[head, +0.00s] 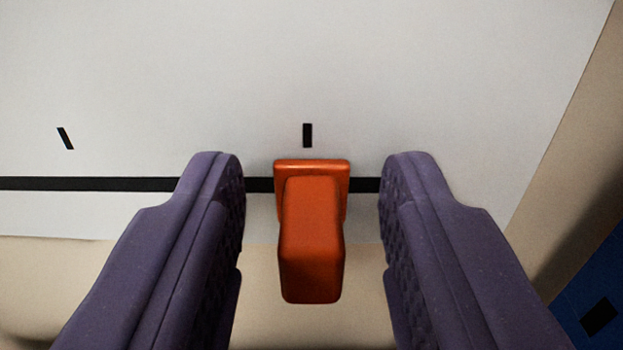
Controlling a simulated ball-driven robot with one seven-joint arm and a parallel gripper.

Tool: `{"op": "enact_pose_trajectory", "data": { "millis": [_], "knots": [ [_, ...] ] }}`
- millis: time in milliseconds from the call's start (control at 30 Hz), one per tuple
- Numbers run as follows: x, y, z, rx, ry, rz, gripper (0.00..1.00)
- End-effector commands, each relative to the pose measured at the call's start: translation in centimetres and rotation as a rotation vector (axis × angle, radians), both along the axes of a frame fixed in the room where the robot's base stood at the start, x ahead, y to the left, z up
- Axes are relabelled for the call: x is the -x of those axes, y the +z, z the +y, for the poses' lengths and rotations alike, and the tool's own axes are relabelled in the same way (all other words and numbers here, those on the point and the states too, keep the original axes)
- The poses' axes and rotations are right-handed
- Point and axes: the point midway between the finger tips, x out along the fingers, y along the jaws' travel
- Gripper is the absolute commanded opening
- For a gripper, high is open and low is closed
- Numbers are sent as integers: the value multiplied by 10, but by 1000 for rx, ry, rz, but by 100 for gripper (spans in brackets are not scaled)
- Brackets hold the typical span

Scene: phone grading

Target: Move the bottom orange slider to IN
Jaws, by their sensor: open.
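The orange slider (312,240) sits on a black horizontal track (90,184) on a white panel (420,80). Its block sticks out toward the camera, just under a short black mark (307,135). My gripper (312,185) is open, with one purple finger on each side of the slider. A gap shows between the slider and each finger. No IN label is in view, and the rest of the track to the right is hidden behind my right finger.
Another short black mark (65,138) is on the panel at the left, above the track. A beige surface (40,270) lies below and to the right of the panel. A blue piece with a black patch (600,316) shows at the lower right.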

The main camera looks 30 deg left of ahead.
Motion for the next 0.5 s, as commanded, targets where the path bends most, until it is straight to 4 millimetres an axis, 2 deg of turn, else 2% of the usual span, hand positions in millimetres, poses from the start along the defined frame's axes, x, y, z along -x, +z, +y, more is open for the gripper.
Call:
{"op": "enact_pose_trajectory", "data": {
  "millis": [100,300,500],
  "knots": [
    [0,0,0,0,0,0,43],
    [0,0,0,0,0,0,0],
    [0,0,0,0,0,0,0]
  ]
}}
